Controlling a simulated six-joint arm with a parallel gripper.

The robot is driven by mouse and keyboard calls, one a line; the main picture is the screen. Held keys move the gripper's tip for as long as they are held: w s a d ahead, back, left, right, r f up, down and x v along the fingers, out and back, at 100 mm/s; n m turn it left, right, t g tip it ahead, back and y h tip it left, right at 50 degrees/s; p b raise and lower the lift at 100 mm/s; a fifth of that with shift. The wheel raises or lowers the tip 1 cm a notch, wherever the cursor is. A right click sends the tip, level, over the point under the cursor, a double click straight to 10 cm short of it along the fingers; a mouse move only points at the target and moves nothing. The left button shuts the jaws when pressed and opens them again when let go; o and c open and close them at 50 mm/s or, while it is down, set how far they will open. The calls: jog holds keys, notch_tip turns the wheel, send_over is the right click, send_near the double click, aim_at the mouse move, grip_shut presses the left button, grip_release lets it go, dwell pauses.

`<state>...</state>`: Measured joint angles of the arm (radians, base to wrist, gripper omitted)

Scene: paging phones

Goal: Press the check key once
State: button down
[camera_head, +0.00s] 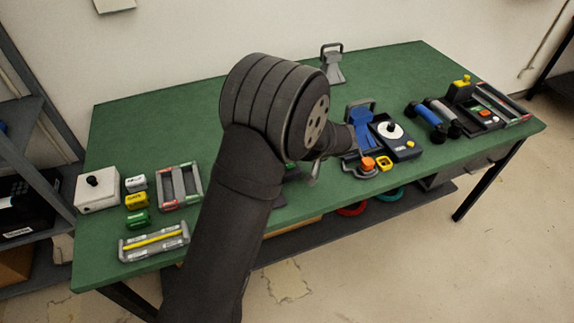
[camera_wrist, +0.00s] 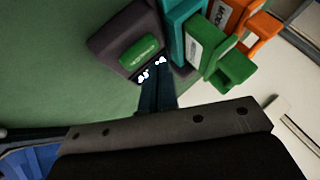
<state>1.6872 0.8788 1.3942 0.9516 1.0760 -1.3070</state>
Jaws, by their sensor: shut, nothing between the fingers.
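A dark box with a green key (camera_wrist: 138,50) on its top shows in the wrist view. No check mark can be made out on the key, so I cannot tell for certain that it is the check key. My gripper (camera_wrist: 152,76) is shut and empty, with its fingertips at the box's near side, just below the green key in the picture. White marks show by the fingertips. I cannot tell whether the tips touch the box. In the head view my arm hides most of this spot.
In the wrist view, a teal block (camera_wrist: 184,28), a green labelled block (camera_wrist: 204,46) and orange pieces stand close right of the box. In the head view, a blue-and-grey holder (camera_head: 363,130) and a dial box (camera_head: 397,142) stand right of my arm on the green table (camera_head: 150,122).

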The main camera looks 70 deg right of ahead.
jog(key=shift+r, duration=2.4)
notch_tip(320, 180, up, 4)
jog(key=shift+f, duration=0.1)
